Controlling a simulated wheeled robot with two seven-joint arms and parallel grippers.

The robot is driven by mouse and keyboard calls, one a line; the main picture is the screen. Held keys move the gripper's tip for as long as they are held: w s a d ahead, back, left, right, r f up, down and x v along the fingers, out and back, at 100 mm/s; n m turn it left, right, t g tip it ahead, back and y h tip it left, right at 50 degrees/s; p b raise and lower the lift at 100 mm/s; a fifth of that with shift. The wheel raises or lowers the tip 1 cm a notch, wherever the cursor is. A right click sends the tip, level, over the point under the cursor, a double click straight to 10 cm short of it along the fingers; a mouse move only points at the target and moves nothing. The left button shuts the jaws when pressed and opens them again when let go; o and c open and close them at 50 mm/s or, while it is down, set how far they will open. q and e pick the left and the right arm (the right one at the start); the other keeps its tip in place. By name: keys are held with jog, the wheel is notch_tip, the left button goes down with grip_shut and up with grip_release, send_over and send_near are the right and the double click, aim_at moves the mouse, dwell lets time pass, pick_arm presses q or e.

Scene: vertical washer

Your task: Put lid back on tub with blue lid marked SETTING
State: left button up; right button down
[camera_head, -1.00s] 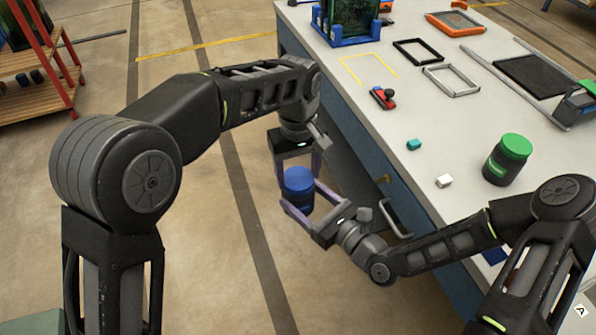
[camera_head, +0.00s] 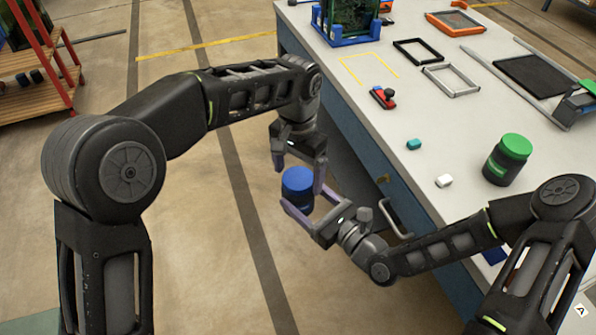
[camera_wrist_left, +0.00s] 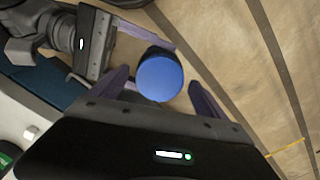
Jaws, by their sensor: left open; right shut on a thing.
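The tub with the blue lid (camera_head: 297,181) is held in the air in front of the table. My right gripper (camera_head: 300,217) is shut on the tub's dark body, below the lid. The lid sits on top of the tub; whether it is fully seated I cannot tell. My left gripper (camera_head: 299,176) is open above and behind the lid, its fingers spread and pointing down. In the left wrist view the blue lid (camera_wrist_left: 160,78) shows round from above, between and beyond the open fingers. The marking SETTING is not readable.
A tub with a green lid (camera_head: 508,158) stands on the white table (camera_head: 440,120). A teal block (camera_head: 414,144), a white block (camera_head: 444,181) and a red tool (camera_head: 383,97) lie there too. A blue flat piece (camera_head: 494,256) lies near my right arm. The floor left of the tub is clear.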

pick_arm(q)
jog(key=shift+r, duration=0.15)
notch_tip(320, 180, up, 7)
jog(key=shift+r, duration=0.15)
dwell(0.5)
